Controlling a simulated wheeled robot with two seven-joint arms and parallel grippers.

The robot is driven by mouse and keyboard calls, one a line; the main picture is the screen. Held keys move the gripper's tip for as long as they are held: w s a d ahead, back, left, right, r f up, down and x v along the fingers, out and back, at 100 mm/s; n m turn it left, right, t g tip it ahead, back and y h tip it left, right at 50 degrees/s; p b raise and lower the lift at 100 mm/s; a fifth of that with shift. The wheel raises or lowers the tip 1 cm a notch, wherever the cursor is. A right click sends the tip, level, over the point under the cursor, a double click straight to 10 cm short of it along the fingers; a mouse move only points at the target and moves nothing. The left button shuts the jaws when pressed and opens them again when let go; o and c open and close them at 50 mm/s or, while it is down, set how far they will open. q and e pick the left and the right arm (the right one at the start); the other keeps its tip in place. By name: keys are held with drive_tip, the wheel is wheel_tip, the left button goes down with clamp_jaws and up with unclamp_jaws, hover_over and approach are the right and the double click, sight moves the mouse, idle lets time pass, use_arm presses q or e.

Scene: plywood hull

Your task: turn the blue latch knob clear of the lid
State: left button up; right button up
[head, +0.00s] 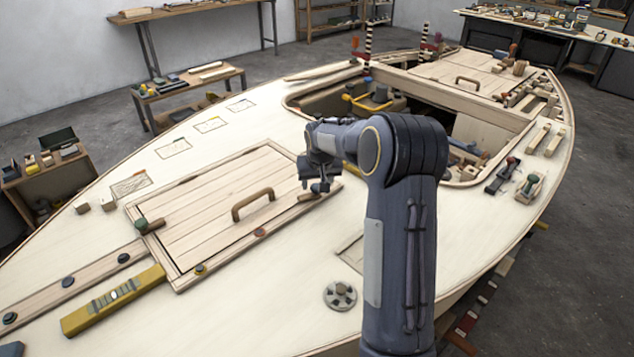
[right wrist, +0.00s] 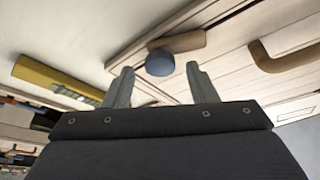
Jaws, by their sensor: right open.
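The blue latch knob (right wrist: 160,63) shows in the right wrist view, on the end of a wooden latch bar (right wrist: 188,42). The bar lies at the edge of the plank lid (right wrist: 225,65); whether it overlaps the lid I cannot tell for sure. My right gripper (right wrist: 160,78) is open, with one finger on each side of the knob in that view; I see no contact. In the head view my right gripper (head: 318,186) hangs over the right edge of the lid (head: 205,225) and hides the knob.
The lid has a wooden handle (head: 252,204). A yellow level (head: 113,300) lies at the lower left. The open cockpit (head: 465,132) lies behind my right arm. The deck in front of the lid is mostly clear.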

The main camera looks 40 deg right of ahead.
drive_tip(key=shift+w+f, duration=0.1)
drive_tip(key=shift+f, duration=0.15)
drive_tip(key=c, duration=1)
drive_tip(key=shift+d+n+t+y, duration=0.15)
drive_tip(key=shift+n+y, duration=0.45)
drive_tip(key=shift+n, duration=0.9)
drive_tip(key=shift+d+n+t+y, duration=0.15)
drive_tip(key=shift+n+y, duration=0.45)
drive_tip(key=shift+n, duration=0.9)
